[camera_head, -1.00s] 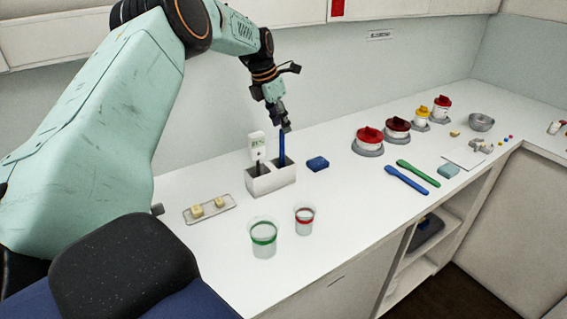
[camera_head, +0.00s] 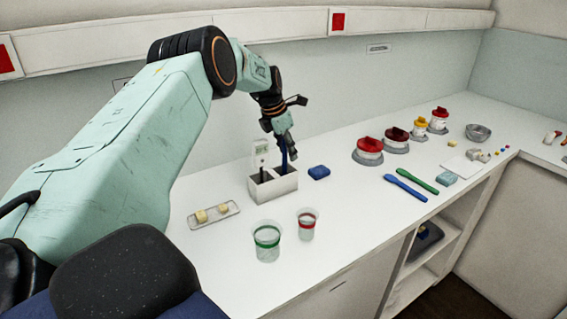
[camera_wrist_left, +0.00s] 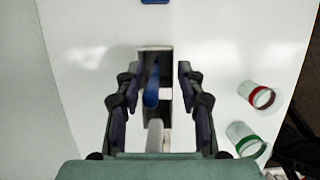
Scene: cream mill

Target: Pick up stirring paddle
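A blue paddle (camera_head: 282,158) stands upright in the white two-slot holder (camera_head: 272,190), with its lower end hidden inside. My left gripper (camera_head: 291,153) points down at the paddle's upper end. In the left wrist view, its two fingers are spread wide, with the blue paddle (camera_wrist_left: 152,88) between them, nearer the left finger. I see a gap on both sides of the paddle, so the gripper is not closed on it. My right gripper is not in view.
A white thermometer-like device (camera_head: 261,151) stands in the holder's other slot. A blue block (camera_head: 319,172) lies right of the holder, a small tray (camera_head: 214,216) left. Green-banded (camera_head: 266,243) and red-banded (camera_head: 307,225) cups stand in front. Blue (camera_head: 405,184) and green (camera_head: 417,179) spatulas lie farther right.

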